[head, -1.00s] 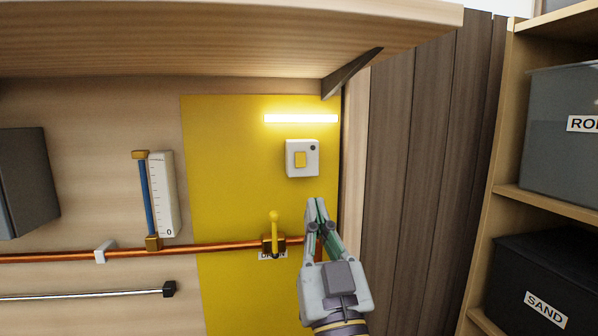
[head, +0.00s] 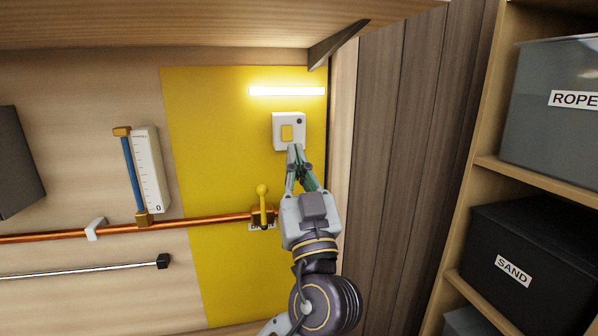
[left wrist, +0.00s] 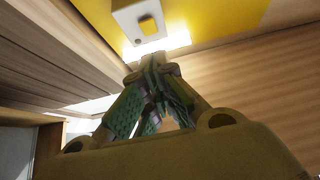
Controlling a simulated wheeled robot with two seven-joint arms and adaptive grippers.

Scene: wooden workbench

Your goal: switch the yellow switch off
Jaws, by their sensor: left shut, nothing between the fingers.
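The yellow switch (head: 287,133) is a small rocker on a white wall box (head: 280,118) with a dark dot at its upper right. The box is fixed to a yellow panel (head: 215,130), under a glowing light bar (head: 288,91). In the left wrist view the yellow switch (left wrist: 148,26) shows at the top, beyond the fingertips. My left gripper (head: 295,150) is shut and empty, its tips at the lower edge of the box, just below the switch. I cannot tell if they touch the box. In the left wrist view the shut fingertips (left wrist: 153,60) also show. My right gripper is not in view.
A copper pipe (head: 180,225) with a yellow valve lever (head: 262,203) runs left of my arm. A wooden shelf (head: 180,30) overhangs the panel. Shelving with a SAND bin (head: 490,235) and a ROPE bin (head: 540,130) stands right.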

